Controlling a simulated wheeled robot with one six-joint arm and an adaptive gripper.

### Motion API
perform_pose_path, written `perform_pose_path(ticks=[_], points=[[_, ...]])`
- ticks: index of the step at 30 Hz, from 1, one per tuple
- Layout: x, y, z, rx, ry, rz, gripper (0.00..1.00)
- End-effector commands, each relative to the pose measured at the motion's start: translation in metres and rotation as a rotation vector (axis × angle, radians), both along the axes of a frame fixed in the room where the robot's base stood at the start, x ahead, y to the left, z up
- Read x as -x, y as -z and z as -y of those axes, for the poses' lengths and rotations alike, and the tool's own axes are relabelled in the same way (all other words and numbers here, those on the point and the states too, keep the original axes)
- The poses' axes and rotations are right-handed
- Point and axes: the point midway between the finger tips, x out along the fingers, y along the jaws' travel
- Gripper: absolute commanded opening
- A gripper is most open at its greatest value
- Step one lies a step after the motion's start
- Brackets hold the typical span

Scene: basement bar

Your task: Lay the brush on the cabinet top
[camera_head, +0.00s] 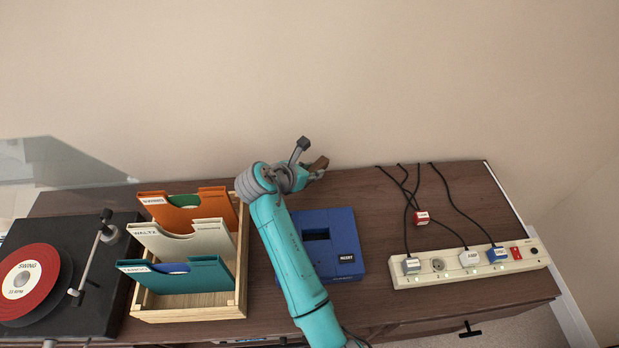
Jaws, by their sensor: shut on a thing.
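My gripper (304,178) is at the end of my turquoise arm, above the back part of the dark brown cabinet top (368,215). It is shut on a small brown piece, which looks like the brush (319,163). The brush sticks out to the upper right of the gripper; the rest of it is hidden, and bristles cannot be made out. The fingertips are too small to see clearly. The brush appears to be held above the surface, near the wall.
A blue box (345,243) with a recess stands partly behind my arm. Left are a wooden record crate (190,314) with several sleeves and a turntable (100,290). Right are a power strip (445,266), cables and a loose red-and-white plug (421,218). Bare top lies between box and cables.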

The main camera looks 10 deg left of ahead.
Motion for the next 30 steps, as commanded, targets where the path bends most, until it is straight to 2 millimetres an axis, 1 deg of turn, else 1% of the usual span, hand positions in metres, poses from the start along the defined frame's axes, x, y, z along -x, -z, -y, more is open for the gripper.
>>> perform_pose_path(ticks=[7,9,18,19,20,21,22,30], points=[[0.0,0.031,0.0,0.002,-0.001,-0.002,0.0],[0.0,0.034,0.0,0.001,-0.001,-0.001,0.0],[0.0,0.036,0.0,0.0,-0.001,-0.001,0.0],[0.0,0.036,0.0,0.0,-0.001,-0.001,0.33],[0.0,0.036,0.0,0.0,-0.001,-0.001,0.41],[0.0,0.036,0.0,0.0,-0.001,-0.001,0.51],[0.0,0.036,0.0,0.0,-0.001,-0.001,0.53],[0.0,0.035,0.0,0.0,-0.001,-0.001,0.53]])
